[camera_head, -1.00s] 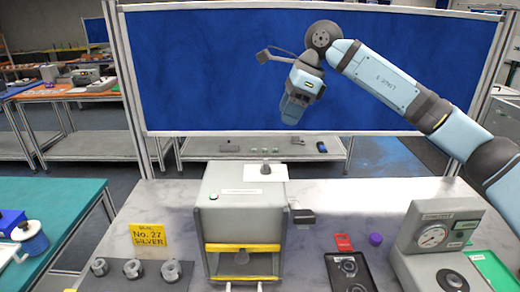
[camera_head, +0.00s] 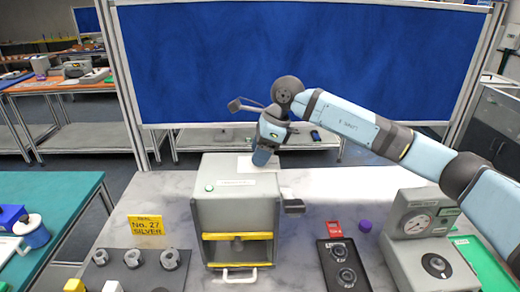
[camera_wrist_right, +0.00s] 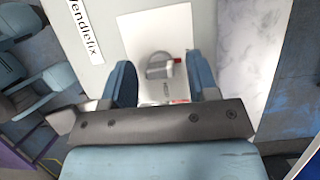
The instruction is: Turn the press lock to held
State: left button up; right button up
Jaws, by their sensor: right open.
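The press (camera_head: 222,212) is a grey box with yellow bars and a white handle at its front, standing on the marble table. On its top lies a white plate (camera_head: 247,164), which also shows in the right wrist view (camera_wrist_right: 142,30). In that view the press lock (camera_wrist_right: 158,66), a small grey knob or lever with a red tip, sits on the plate. My right gripper (camera_head: 262,160) is open above the press top. In the right wrist view its two blue fingers (camera_wrist_right: 161,72) show on either side of the lock, apart from it. In the head view the gripper hides the lock.
A yellow sign (camera_head: 147,228) and several grey rings (camera_head: 132,258) are left of the press. A black tray (camera_head: 344,265), a purple cap (camera_head: 365,226) and a grey gauge device (camera_head: 420,240) are to the right. A blue panel (camera_head: 290,65) stands behind.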

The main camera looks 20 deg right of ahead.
jog(key=c, duration=0.9)
